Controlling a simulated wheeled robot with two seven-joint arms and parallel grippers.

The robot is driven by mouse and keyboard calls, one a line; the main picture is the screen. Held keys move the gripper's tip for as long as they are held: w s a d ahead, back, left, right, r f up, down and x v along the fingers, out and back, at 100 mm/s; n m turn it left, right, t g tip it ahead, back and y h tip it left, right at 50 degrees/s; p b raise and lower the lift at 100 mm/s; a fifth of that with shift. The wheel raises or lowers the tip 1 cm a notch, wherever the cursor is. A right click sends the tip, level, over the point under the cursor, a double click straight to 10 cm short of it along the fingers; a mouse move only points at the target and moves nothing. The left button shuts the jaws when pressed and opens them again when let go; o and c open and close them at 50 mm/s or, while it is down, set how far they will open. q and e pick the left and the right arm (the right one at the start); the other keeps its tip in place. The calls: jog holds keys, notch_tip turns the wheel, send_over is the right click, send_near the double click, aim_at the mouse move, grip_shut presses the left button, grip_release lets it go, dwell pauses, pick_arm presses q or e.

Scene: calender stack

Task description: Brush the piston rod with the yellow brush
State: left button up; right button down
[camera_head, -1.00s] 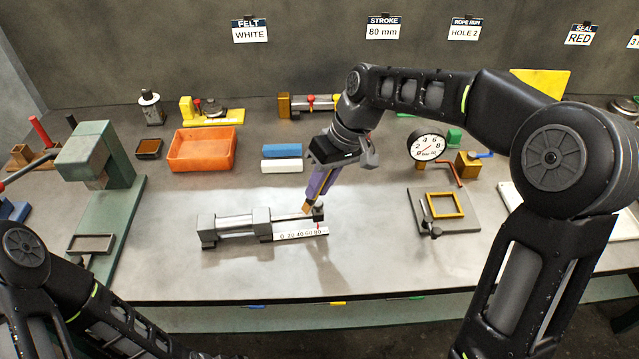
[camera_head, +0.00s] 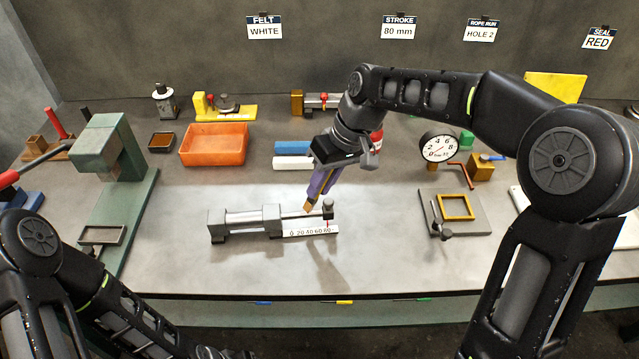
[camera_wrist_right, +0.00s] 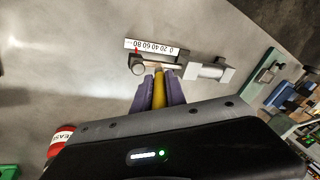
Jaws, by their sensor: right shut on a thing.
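My right gripper (camera_head: 318,192), with purple fingers, is shut on the yellow brush (camera_wrist_right: 159,92). The brush points down, and its tan tip (camera_head: 308,207) is at the piston rod (camera_head: 292,215); I cannot tell for sure whether it touches. The rod runs from the grey cylinder (camera_head: 240,219) to a dark end block (camera_head: 328,209) on its right. The rod also shows in the wrist view (camera_wrist_right: 149,66), just beyond the fingertips. A white scale (camera_head: 310,229) lies along the front of the rod. My left gripper is out of view; only its arm shows at lower left.
A green press (camera_head: 115,190) stands left of the cylinder. An orange tray (camera_head: 214,145) and blue and white blocks (camera_head: 293,148) lie behind it. A round gauge (camera_head: 439,148) and a small framed plate (camera_head: 456,207) are at right. The table's front middle is clear.

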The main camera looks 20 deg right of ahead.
jog(key=shift+s+d, duration=0.15)
jog(key=shift+d, duration=0.85)
jog(key=shift+a, duration=0.1)
jog(key=shift+w+a, duration=0.2)
jog(key=shift+a, duration=0.95)
jog(key=shift+d, duration=0.2)
jog(key=shift+s+d+f, duration=0.1)
jog(key=shift+s+d, duration=0.1)
jog(key=shift+d, duration=0.85)
